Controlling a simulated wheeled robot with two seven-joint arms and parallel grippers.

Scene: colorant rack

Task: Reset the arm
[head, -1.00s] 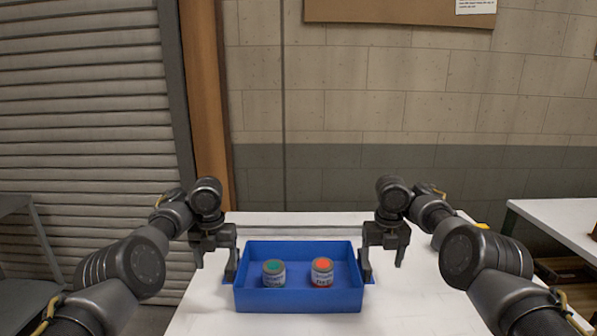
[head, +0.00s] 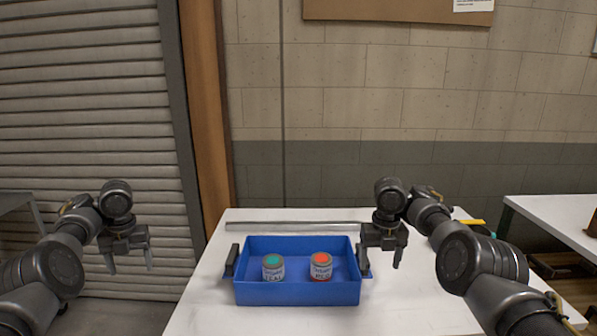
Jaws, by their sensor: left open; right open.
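My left gripper (head: 130,262) hangs open and empty in the head view, off to the left of the white table and clear of the blue bin. My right gripper (head: 381,263) is open at the right end of the blue bin (head: 298,294), beside its right handle; I cannot tell whether it touches it. The bin sits upright on the table and holds a can with a teal lid (head: 273,267) on the left and a can with a red-orange lid (head: 321,266) on the right.
The white table (head: 205,312) has free room in front of the bin and to its right. A grey bar (head: 290,226) lies along its back. A yellow item (head: 472,222) shows behind my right arm. Another white table (head: 560,215) stands at the right, a roller shutter at the left.

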